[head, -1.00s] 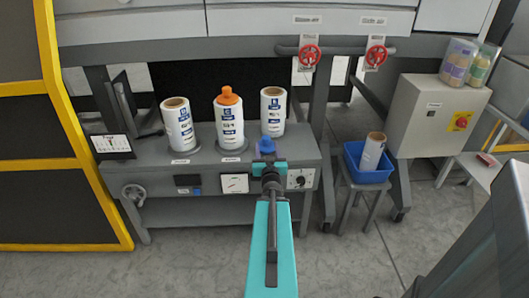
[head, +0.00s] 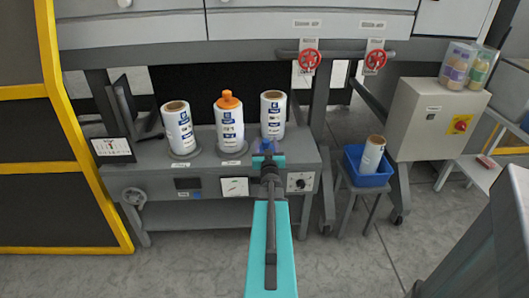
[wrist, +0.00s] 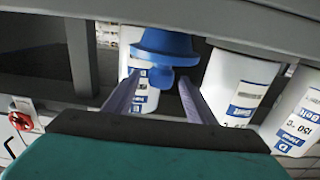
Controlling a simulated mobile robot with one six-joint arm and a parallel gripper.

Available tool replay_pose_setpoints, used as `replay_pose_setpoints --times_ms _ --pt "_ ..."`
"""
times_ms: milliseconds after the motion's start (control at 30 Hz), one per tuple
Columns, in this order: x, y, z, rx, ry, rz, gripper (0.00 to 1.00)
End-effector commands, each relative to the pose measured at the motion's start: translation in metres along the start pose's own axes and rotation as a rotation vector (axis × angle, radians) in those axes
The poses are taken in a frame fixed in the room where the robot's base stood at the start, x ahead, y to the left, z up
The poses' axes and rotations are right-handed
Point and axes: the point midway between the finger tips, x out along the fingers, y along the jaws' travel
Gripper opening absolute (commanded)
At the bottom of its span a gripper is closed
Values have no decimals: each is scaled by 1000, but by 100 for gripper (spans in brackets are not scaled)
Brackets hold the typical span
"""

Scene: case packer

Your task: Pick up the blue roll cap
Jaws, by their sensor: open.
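The blue roll cap (head: 266,146) is by the front edge of the grey machine's top, in front of the right-hand white roll. My gripper (head: 268,161) covers part of it in the head view. In the wrist view the blue roll cap (wrist: 165,47) shows a wide flange and a narrower stub. The open fingers of my gripper (wrist: 161,80) point at it, one on each side of the stub. I cannot tell whether either finger touches the cap.
Three white labelled rolls stand on the machine: a left roll (head: 179,130), a middle roll (head: 229,125) with an orange cap (head: 228,100), and a right roll (head: 273,116). A blue bin (head: 368,178) holding another roll (head: 373,154) sits on a stool to the right.

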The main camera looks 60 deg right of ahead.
Motion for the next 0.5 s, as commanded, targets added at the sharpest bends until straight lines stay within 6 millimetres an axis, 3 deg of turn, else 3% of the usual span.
replay_pose_setpoints --times_ms 267,500 --pt "4 0 0 0 0 0 51" --pt "22 1 -1 0 0 0 51"
